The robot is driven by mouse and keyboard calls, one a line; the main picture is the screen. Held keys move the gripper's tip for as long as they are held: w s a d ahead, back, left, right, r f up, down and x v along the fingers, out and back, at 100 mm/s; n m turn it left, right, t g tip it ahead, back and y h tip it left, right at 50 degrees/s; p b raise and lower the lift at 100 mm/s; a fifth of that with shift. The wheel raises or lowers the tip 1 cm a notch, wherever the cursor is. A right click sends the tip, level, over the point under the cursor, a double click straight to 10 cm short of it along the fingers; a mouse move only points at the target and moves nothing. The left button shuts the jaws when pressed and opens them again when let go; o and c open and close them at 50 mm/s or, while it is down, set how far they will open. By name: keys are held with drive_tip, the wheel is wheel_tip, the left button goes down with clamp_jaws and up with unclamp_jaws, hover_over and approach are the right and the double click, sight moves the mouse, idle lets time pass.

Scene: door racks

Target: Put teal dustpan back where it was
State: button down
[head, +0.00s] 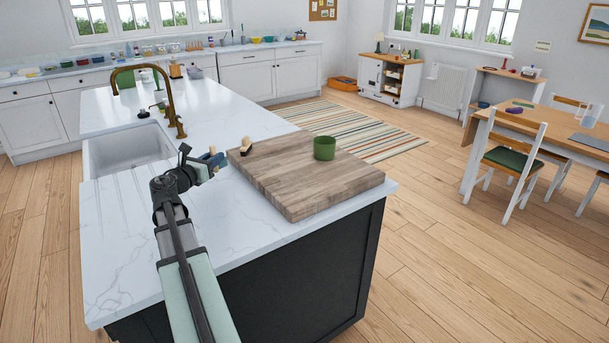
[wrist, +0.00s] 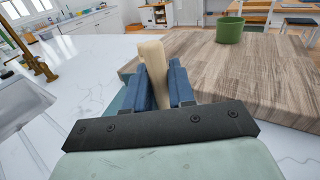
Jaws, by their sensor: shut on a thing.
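My gripper (head: 216,158) is above the white island worktop, just left of the wooden board. In the wrist view its two blue fingers (wrist: 166,82) are shut on an upright pale wooden handle (wrist: 152,62). A teal patch of the teal dustpan (wrist: 116,104) shows beside the left finger; my gripper hides most of the pan. Whether the dustpan touches the worktop, I cannot tell.
The thick wooden board (head: 305,185) lies at the island's right end with a green cup (head: 324,148) on it. A brass tap (head: 170,95) and white sink (head: 128,150) are farther back left. The marble worktop (head: 120,240) in front is clear.

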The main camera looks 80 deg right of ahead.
drive_tip(key=s+d+r+m+g+y, duration=0.15)
drive_tip(key=s+d, duration=0.25)
drive_tip(key=s, duration=0.6)
drive_tip(key=s+d+r+m+g, duration=0.15)
drive_tip(key=s+d, duration=0.25)
drive_tip(key=s, duration=0.5)
drive_tip(key=s+d+r+g, duration=0.15)
drive_tip(key=s+d, duration=0.25)
drive_tip(key=s, duration=0.6)
drive_tip(key=shift+a+f, duration=0.15)
drive_tip(key=shift+f, duration=2.45)
drive_tip(key=shift+a+f, duration=0.1)
drive_tip(key=shift+f, duration=2.5)
drive_tip(key=shift+f, duration=0.2)
drive_tip(key=c, duration=1)
unclamp_jaws()
drive_tip(key=shift+o, duration=0.2)
drive_tip(key=shift+r, duration=0.15)
